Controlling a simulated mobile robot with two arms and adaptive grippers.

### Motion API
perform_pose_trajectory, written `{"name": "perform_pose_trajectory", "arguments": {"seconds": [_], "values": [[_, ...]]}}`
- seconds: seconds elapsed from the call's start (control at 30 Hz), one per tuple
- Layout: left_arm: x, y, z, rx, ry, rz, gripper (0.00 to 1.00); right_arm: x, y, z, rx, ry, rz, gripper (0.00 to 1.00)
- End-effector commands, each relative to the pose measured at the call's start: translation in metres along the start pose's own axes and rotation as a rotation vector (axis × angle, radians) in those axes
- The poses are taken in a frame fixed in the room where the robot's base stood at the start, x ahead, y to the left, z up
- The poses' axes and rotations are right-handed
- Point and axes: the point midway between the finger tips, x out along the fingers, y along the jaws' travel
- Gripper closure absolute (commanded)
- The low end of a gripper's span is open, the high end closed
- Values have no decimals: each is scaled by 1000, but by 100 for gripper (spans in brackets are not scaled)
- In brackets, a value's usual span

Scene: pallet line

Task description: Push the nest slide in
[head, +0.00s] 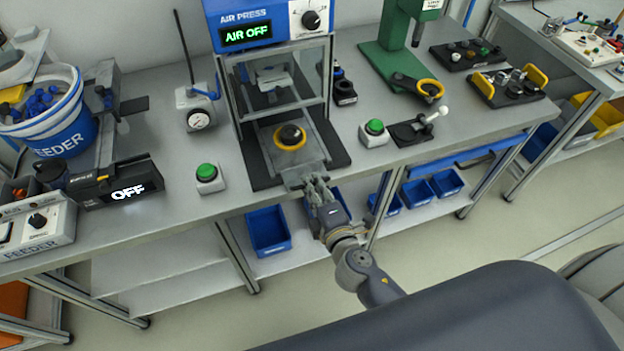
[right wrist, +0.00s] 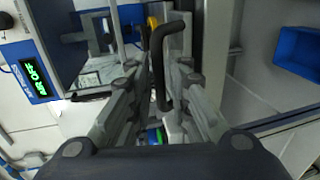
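The nest slide (head: 312,149) sticks out toward the front from under the air press (head: 275,75). A part with a yellow ring and a black knob (head: 291,137) sits on it. The press display reads AIR OFF. My right gripper (head: 313,188) is at the slide's front edge. In the right wrist view a black bar handle (right wrist: 158,72) runs between the fingers of my right gripper (right wrist: 162,60). The fingers stand apart with a gap around the bar; I see no clear grip on it. My left gripper is not in view.
Green buttons stand left (head: 206,172) and right (head: 375,127) of the slide. A small black fixture with a lever (head: 412,131) is further right. A gauge (head: 198,118) is left of the press. Blue bins (head: 268,230) sit on the shelf below.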

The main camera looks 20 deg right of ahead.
Motion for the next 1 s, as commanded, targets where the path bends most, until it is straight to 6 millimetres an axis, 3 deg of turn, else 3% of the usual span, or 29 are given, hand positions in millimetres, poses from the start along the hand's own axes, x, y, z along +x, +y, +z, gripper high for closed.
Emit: {"name": "perform_pose_trajectory", "arguments": {"seconds": [0.2, 0.47, 0.53, 0.57, 0.83, 1.0], "values": [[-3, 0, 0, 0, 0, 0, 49, 14, 0, 0, 1, 1, -1, 82], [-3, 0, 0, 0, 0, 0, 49, 15, 0, 0, 1, 1, 0, 82], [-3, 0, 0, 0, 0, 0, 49, 15, 0, 0, 1, 1, 0, 98], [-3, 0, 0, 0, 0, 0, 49, 15, 0, 0, 1, 1, 0, 100], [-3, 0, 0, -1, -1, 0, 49, 17, 0, 0, 1, 1, 0, 100], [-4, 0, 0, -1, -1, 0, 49, 30, 4, 0, 0, 0, 2, 100]]}}
